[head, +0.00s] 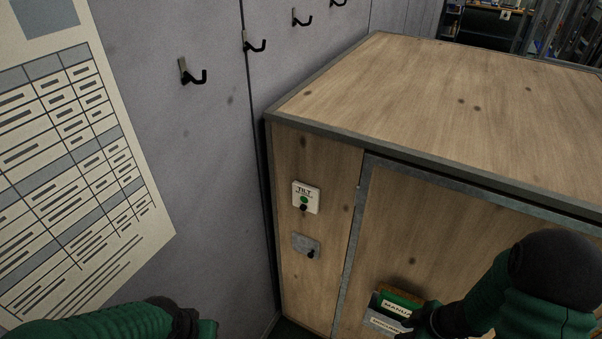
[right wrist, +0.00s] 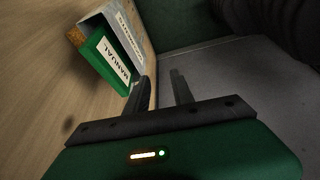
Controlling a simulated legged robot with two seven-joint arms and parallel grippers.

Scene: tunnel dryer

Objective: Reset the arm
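My right gripper (head: 424,322) is at the lower right of the head view, in front of the wooden cabinet's front panel. In the right wrist view its two dark fingers (right wrist: 163,88) stand apart with nothing between them. A green manual (right wrist: 105,62) is beside the fingers in that view; in the head view the manual (head: 397,304) is partly hidden by my right gripper. I cannot tell whether they touch. My left gripper (head: 206,327) only just shows at the bottom edge of the head view, and its fingers cannot be made out.
The wooden cabinet (head: 470,95) has a bare top. Its front carries a white TILT switch plate (head: 306,197) and a grey latch plate (head: 305,244). Black hooks (head: 193,76) stick out of the grey wall. A printed chart (head: 70,150) hangs at left.

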